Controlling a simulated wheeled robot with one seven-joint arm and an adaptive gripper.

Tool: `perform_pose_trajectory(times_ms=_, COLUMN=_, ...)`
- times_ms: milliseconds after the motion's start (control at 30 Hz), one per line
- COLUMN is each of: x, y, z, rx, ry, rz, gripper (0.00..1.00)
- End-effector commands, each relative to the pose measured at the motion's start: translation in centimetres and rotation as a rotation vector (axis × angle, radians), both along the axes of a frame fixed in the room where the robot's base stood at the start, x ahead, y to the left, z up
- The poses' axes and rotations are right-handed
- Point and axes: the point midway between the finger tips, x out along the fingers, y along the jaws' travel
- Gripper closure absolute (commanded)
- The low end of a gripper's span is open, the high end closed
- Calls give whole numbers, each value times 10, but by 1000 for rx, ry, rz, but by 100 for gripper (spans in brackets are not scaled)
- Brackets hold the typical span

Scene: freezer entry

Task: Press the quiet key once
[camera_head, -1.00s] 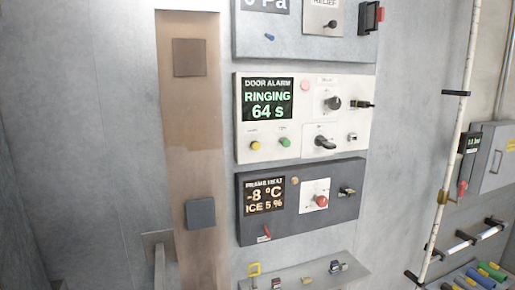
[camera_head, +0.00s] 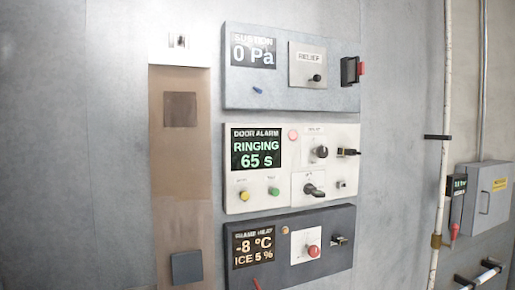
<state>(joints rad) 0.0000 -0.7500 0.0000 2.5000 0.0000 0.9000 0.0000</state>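The white door alarm panel (camera_head: 290,160) hangs on the wall near the middle of the head view. Its display (camera_head: 256,149) reads "DOOR ALARM RINGING 65 S". A yellow button (camera_head: 244,195) and a green button (camera_head: 274,191) sit below the display. Each has a tiny label above it, too blurred to read, so I cannot tell which is the quiet key. A pink lamp (camera_head: 293,135) is at the panel's top. A black knob (camera_head: 320,152) and a dark lever (camera_head: 314,190) are on its right half. My gripper is not in view.
A grey panel (camera_head: 270,93) reading "0 Pa" hangs above, and a dark panel (camera_head: 290,270) reading "-8 °C ICE 5 %" hangs below. A brown strip (camera_head: 180,150) runs down the left. A pale pipe (camera_head: 446,110) and a grey box (camera_head: 487,195) are at right.

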Motion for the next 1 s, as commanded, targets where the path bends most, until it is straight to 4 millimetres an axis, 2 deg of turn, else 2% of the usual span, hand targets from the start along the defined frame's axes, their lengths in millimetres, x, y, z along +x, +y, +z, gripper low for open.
perform_pose_trajectory(times_ms=300, x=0, y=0, z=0, rx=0, ry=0, rz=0, gripper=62)
perform_pose_trajectory(times_ms=1000, x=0, y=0, z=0, rx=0, ry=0, rz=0, gripper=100)
